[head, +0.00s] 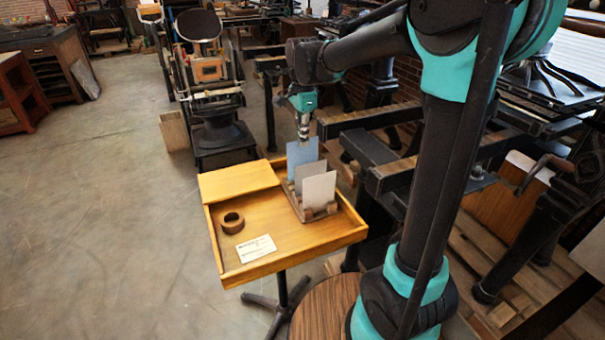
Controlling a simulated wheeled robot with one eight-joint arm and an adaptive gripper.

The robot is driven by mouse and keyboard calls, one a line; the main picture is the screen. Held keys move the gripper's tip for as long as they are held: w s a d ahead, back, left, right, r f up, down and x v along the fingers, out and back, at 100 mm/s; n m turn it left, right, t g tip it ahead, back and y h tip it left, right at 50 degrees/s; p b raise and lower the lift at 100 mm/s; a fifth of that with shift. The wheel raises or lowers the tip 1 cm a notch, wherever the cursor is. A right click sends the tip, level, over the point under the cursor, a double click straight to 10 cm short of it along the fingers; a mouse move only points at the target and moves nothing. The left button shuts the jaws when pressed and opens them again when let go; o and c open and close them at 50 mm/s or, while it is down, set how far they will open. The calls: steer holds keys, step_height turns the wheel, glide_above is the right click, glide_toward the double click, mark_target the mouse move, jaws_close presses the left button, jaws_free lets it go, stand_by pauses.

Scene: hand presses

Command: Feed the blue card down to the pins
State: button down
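The blue card (301,156) stands upright at the back of a small wooden rack (294,204) on a yellow wooden tray table (240,262). My gripper (303,140) points down from above, and its fingertips overlap the card's top edge. It looks shut on the card, though the fingers are small here. The card's lower part is hidden behind a grey card (298,182) and a paler card (319,190) in front. The card's lower edge and any pins are hidden, so I cannot tell whether they touch.
A brown ring (232,223) and a small printed card (257,248) lie on the tray, left of the rack. A raised flat section (238,180) fills its back left. Dark press frames (395,172) stand close on the right. Open floor (110,220) lies left.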

steer(key=shift+r, duration=2.1)
